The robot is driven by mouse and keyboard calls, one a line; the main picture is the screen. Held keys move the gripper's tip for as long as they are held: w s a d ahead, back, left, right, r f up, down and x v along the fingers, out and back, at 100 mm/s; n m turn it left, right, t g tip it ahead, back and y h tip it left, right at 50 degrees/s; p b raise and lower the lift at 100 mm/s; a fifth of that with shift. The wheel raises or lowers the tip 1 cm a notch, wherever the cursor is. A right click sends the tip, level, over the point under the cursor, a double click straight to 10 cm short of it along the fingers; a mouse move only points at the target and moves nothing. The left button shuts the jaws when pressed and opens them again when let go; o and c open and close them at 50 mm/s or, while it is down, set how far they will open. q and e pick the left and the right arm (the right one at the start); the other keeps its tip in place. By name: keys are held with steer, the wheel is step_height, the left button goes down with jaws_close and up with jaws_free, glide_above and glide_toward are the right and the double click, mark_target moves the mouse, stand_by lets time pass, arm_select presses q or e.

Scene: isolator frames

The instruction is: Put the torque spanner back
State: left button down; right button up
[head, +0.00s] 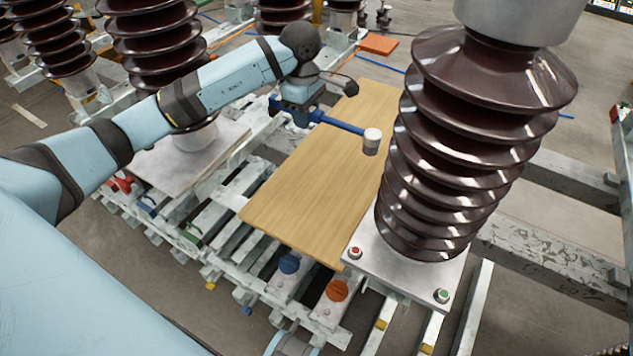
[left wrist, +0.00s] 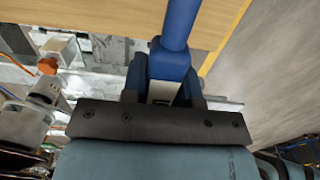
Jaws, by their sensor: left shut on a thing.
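The torque spanner (head: 342,125) has a blue shaft and a pale cylindrical head at its right end. My left gripper (head: 298,112) is shut on its blue end and holds it over the wooden board (head: 300,185). The spanner's head hangs over the board's right part, left of the big brown insulator. In the left wrist view the spanner's blue shaft (left wrist: 181,22) runs away from between the fingers (left wrist: 166,85), with the board (left wrist: 90,14) behind it. I cannot tell its exact height above the board. My right gripper is not in view.
A large ribbed insulator (head: 455,150) stands close right of the board, on a plate with red and green bolt caps. Another insulator (head: 160,50) stands at left. A blue cap (head: 289,264) and an orange cap (head: 337,290) sit on the metal frame in front. The board looks bare.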

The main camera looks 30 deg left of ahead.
arm_select(q)
glide_above(308, 182)
step_height(308, 182, down, 14)
steer(key=shift+r+b, duration=0.15)
steer(key=shift+b, duration=0.15)
steer(key=shift+f, duration=2.7)
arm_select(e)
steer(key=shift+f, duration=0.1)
arm_select(q)
steer(key=shift+f+b, duration=0.2)
steer(key=shift+b, duration=0.15)
steer(key=c, duration=0.9)
jaws_free()
